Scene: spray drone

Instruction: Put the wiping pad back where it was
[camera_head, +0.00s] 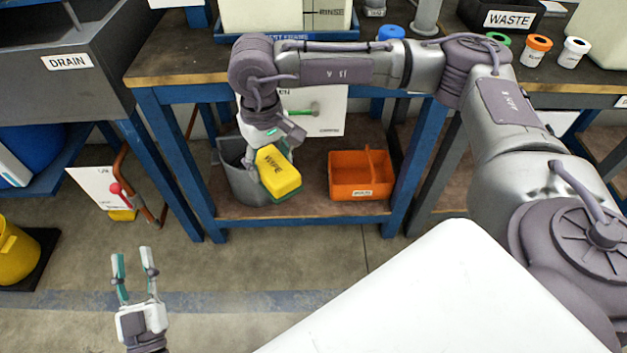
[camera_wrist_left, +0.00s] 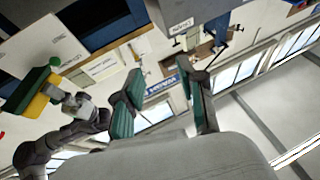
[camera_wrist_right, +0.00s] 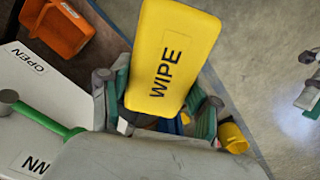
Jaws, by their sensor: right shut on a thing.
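The wiping pad is a yellow block marked WIPE with a green underside (camera_head: 279,172). It is in my right gripper (camera_head: 272,147), which is shut on it in front of the lower shelf of the blue bench. In the right wrist view the pad (camera_wrist_right: 172,58) sticks out tilted from between the fingers. Behind the pad, a grey bin (camera_head: 236,178) stands on the shelf, partly hidden by the pad and gripper. My left gripper (camera_head: 134,262) is open and empty above the floor at the lower left.
An orange caddy (camera_head: 361,188) sits on the shelf to the right of the pad. A white panel with a green handle (camera_head: 325,112) stands behind. A yellow bucket (camera_head: 14,252) stands at far left. The blue bench leg (camera_head: 172,165) borders the shelf; the floor in front is clear.

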